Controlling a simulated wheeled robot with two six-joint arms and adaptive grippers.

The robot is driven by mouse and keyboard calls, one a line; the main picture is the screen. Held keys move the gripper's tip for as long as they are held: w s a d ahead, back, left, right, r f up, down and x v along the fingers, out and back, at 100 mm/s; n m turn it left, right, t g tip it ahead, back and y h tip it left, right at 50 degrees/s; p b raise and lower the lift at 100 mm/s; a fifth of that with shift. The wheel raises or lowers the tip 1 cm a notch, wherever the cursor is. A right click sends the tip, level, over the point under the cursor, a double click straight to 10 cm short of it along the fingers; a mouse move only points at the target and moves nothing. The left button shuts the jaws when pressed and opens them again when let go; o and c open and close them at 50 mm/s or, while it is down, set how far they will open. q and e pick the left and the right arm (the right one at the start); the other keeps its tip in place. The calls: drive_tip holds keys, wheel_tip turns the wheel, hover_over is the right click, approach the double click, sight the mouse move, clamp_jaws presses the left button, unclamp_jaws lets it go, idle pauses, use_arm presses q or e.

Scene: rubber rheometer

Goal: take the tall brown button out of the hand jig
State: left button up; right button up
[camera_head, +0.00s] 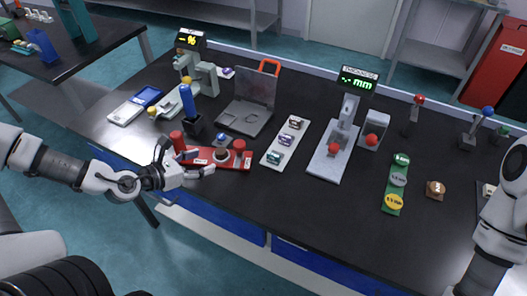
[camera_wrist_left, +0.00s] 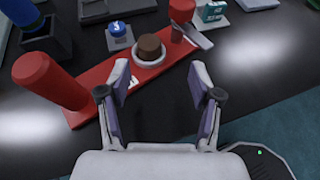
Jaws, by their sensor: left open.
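The tall brown button (camera_wrist_left: 150,46) stands upright in a pale ring on the red hand jig (camera_wrist_left: 112,85). In the head view the brown button (camera_head: 221,154) shows small on the red jig (camera_head: 232,164). The jig has a thick red handle (camera_wrist_left: 48,80) at its left end. My left gripper (camera_wrist_left: 160,78) is open and empty, its fingers pointing toward the button, which lies beyond the fingertips and slightly left of their middle. In the head view my left gripper (camera_head: 200,172) is at the jig's front edge. My right arm shows at the right, its gripper out of view.
A small blue-topped block (camera_wrist_left: 119,36) stands just behind the jig. A white tray (camera_head: 270,157) with several small items lies to its right, and a dark holder with a blue handle (camera_head: 188,105) behind left. A thickness gauge (camera_head: 340,140) stands farther right. Table is clear at front centre.

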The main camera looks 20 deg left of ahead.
sight(220, 152)
use_arm(q)
drive_tip(key=w+b, duration=0.1)
drive_tip(key=w+f+b, duration=0.1)
drive_tip(key=b, duration=0.1)
drive_tip(key=shift+w+a+f+n+y, duration=0.1)
drive_tip(key=shift+a+f+n+y, duration=0.1)
drive_tip(key=shift+n+y, duration=0.1)
drive_tip(key=shift+w+f, duration=0.1)
drive_tip(key=shift+w, duration=0.1)
drive_tip(key=b+x, duration=0.3)
drive_tip(key=x, duration=0.1)
drive_tip(key=shift+w+d, duration=0.3)
drive_tip(key=shift+w, duration=0.3)
drive_tip(key=shift+s, duration=0.1)
drive_tip(key=shift+c, duration=0.6)
drive_tip(key=c, duration=1)
